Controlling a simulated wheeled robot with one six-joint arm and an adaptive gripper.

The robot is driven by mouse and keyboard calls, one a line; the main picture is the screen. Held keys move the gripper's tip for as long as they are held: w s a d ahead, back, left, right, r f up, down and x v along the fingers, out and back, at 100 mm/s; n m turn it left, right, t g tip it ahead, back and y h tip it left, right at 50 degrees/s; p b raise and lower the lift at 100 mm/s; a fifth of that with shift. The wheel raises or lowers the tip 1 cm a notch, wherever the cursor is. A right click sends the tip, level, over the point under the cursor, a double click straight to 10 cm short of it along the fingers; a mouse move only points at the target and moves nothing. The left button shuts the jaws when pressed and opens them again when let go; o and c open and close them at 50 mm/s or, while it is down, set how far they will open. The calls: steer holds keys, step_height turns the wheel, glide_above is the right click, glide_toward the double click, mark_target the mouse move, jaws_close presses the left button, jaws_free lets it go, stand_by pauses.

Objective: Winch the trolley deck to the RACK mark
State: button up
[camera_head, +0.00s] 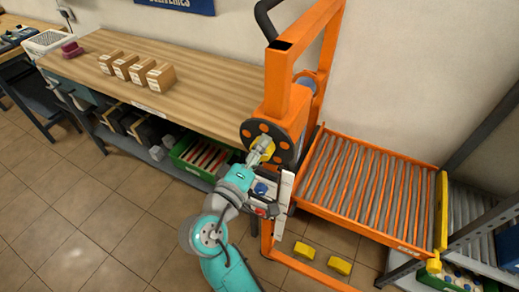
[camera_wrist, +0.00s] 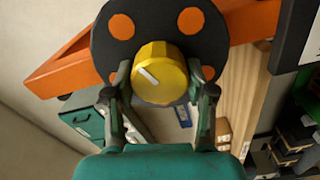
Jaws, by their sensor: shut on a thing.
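The orange trolley (camera_head: 277,85) stands at the right of the bench. Its roller deck (camera_head: 325,200) is low, roughly level beside the rack at the right. A dark round disc with orange spots (camera_wrist: 155,25) is on the trolley frame, with a yellow knob (camera_wrist: 160,82) at its centre. The knob carries a short white line pointing to the upper left in the wrist view. My gripper (camera_head: 262,152) is shut on the yellow knob, one finger on each side. A white upright strip (camera_head: 284,203) stands beside my wrist; no RACK lettering is readable.
A wooden bench (camera_head: 200,85) with several cartons (camera_head: 160,77) is at the left. A green crate (camera_head: 185,165) sits under it. A grey rack (camera_head: 480,215) stands at the right. The tiled floor at left is clear.

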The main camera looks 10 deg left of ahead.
steer(key=n, duration=0.6)
steer(key=shift+f+n, duration=0.15)
steer(key=shift+n, duration=0.15)
steer(key=n, duration=1.2)
steer(key=shift+f+n, duration=0.1)
steer(key=shift+n, duration=0.2)
steer(key=n, duration=0.5)
steer(key=shift+d, duration=0.15)
steer(key=shift+n, duration=0.3)
steer(key=o, duration=1.2)
steer(key=shift+c, duration=0.2)
steer(key=shift+s, duration=0.15)
steer(key=v, duration=1.1)
steer(key=shift+s, duration=0.4)
